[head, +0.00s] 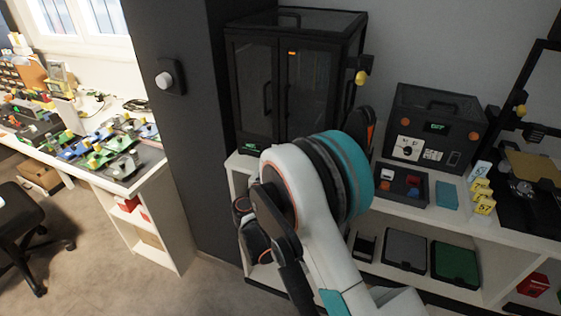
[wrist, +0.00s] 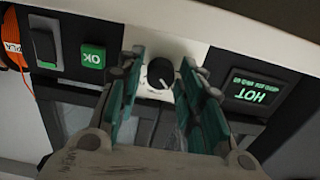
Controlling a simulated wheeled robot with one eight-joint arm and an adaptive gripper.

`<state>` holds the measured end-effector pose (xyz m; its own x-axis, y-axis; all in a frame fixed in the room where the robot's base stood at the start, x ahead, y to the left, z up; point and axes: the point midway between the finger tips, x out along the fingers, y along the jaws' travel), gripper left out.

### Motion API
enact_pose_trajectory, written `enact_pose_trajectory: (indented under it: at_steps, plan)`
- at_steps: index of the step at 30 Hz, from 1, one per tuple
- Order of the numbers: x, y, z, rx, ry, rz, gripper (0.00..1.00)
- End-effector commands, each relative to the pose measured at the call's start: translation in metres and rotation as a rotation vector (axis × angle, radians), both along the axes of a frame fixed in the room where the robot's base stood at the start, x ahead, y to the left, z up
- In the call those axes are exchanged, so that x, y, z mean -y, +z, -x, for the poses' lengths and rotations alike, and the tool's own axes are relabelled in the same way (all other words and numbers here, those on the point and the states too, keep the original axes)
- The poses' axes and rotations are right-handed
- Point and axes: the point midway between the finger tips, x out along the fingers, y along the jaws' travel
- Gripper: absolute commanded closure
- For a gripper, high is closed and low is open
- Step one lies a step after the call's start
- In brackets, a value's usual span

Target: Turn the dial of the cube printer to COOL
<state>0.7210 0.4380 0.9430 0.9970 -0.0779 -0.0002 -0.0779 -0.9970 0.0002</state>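The cube printer (head: 290,85) is a black cabinet with two dark glass doors on the white bench in the head view. My arm covers part of its lower front. The wrist view shows its front panel upside down. The black round dial (wrist: 160,73) sits on a white strip, its pale mark pointing down and slightly right in the picture. A green-lit display (wrist: 257,92) reads HOT. My gripper (wrist: 161,62) is open, one teal-padded finger on each side of the dial, with visible gaps. My fingertips are hidden in the head view.
An orange spool (wrist: 12,45) is at the wrist view's left edge. Right of the printer stand a black device (head: 436,125) and a tray of small cubes (head: 400,197).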

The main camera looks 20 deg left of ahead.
Motion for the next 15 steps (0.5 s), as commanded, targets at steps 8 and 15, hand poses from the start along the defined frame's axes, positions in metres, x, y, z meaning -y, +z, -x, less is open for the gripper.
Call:
enact_pose_trajectory:
  at_steps: [8,15]
  plan:
    - [0.0,0.0,0.0001,0.0,0.0,0.001,1.0]
    - [-0.0001,-0.0005,0.0001,-0.004,0.0,0.046,1.0]
